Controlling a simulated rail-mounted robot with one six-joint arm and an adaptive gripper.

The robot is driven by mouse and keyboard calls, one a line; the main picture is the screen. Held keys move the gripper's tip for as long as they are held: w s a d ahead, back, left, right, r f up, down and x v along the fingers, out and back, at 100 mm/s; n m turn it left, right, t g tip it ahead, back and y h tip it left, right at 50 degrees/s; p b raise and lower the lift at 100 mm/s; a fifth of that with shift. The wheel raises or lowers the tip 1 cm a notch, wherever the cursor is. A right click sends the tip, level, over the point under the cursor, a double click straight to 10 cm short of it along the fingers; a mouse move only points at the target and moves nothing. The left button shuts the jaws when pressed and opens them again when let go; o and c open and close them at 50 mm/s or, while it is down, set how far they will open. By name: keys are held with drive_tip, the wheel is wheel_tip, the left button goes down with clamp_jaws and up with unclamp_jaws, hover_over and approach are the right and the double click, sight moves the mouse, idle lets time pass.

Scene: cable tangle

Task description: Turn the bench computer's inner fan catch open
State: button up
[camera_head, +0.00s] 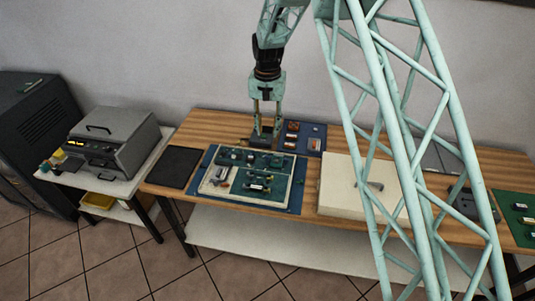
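What looks like the bench computer (208,186) is an open, pale, shallow case on a blue mat on the wooden bench. It holds dark green boards and several small parts. The inner fan catch is too small to pick out.
A blue tray (316,131) with small parts lies behind the case. A black mat (173,167) lies left, a large cream box (340,190) right. A grey machine (113,141) stands on a side table. My lattice arm hides part of the bench's right side.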

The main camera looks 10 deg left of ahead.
drive_tip(key=shift+f, duration=0.1)
drive_tip(key=shift+f+p, duration=0.3)
drive_tip(key=shift+f, duration=6.5)
drive_tip(key=c, duration=0.8)
